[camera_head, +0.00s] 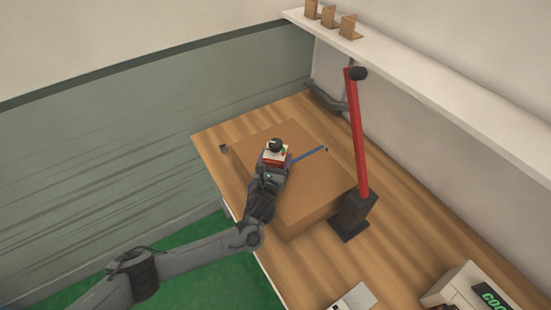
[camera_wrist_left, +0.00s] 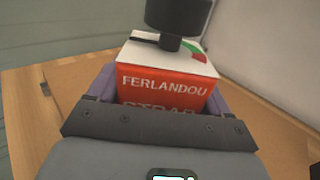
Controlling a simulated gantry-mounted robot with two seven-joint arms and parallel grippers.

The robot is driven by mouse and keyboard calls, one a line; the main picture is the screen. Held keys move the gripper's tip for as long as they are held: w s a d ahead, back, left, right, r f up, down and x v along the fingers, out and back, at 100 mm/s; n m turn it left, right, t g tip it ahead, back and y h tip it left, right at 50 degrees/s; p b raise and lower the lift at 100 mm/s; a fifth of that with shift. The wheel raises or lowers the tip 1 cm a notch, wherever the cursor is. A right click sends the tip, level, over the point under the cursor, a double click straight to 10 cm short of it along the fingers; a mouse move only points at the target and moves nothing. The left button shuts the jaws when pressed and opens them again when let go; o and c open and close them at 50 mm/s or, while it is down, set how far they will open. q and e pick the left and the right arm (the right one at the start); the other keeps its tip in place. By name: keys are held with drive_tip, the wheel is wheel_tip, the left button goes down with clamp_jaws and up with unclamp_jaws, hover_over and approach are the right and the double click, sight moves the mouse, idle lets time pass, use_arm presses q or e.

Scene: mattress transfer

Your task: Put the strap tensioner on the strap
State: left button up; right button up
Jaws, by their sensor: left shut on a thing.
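The strap tensioner is a red block with a white top and a black knob (camera_head: 276,146). It also shows large in the left wrist view (camera_wrist_left: 165,82), with the lettering "FERLANDOU" on its red side. My left gripper (camera_head: 274,161) is shut on it, with purple fingers on both sides of the block. The blue strap (camera_head: 308,155) lies across the top of a brown cardboard box (camera_head: 310,195). The tensioner is over the box top at the strap's visible left end. I cannot tell whether it touches the strap. My right gripper is not in view.
The box stands on a wooden table (camera_head: 385,225). A red post (camera_head: 357,135) on a black base stands close to the box's right side. A white shelf (camera_head: 420,80) with small brown pieces runs along the wall. White devices (camera_head: 460,285) sit at the lower right.

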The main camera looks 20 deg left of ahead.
use_arm(q)
drive_tip(key=o, duration=1.6)
drive_tip(key=shift+f, duration=0.1)
